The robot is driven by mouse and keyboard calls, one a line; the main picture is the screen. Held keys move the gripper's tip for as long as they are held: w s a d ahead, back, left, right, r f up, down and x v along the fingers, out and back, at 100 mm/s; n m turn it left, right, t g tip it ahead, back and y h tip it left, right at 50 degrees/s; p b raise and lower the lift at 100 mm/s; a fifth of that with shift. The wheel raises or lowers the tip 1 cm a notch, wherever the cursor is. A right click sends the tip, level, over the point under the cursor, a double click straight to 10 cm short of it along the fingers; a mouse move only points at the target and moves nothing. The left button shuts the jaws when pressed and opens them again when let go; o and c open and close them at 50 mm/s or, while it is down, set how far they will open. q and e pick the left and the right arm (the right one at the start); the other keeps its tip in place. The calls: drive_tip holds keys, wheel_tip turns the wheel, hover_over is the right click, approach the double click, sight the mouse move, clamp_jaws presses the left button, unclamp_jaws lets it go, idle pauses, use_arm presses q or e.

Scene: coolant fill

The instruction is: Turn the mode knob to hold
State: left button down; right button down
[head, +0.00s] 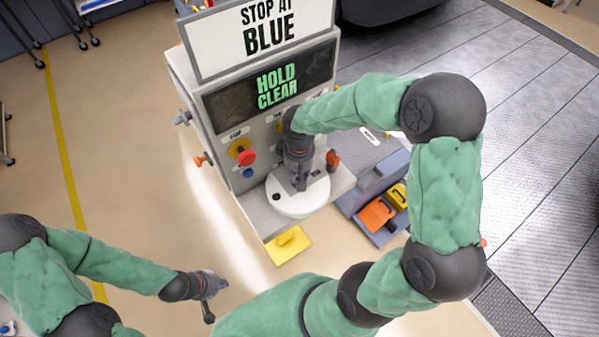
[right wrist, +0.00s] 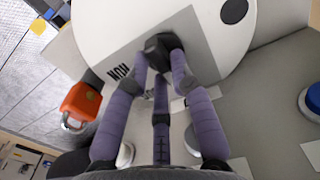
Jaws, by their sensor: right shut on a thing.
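The mode knob (right wrist: 158,43) is a dark knob on a round white dial plate (head: 290,203), which sits on the console's front shelf. In the right wrist view the fingers of my right gripper (right wrist: 159,58) are closed around the knob. In the head view my right gripper (head: 299,182) points down onto the plate and hides the knob. Dark lettering beside the knob is partly covered by a finger. The console screen (head: 268,87) reads "HOLD CLEAR" in green. My left gripper (head: 218,298) is open and empty, over the floor at lower left.
A sign (head: 262,35) above the screen reads "STOP AT BLUE". A red button (head: 247,157) is on the console's front. An orange padlock (right wrist: 82,103) hangs near the dial. A grey tray (head: 377,228) with orange and yellow items stands right of the console.

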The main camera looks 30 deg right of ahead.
drive_tip(key=c, duration=1.1)
unclamp_jaws()
drive_tip(key=shift+o, duration=0.2)
wheel_tip(320, 180, up, 12)
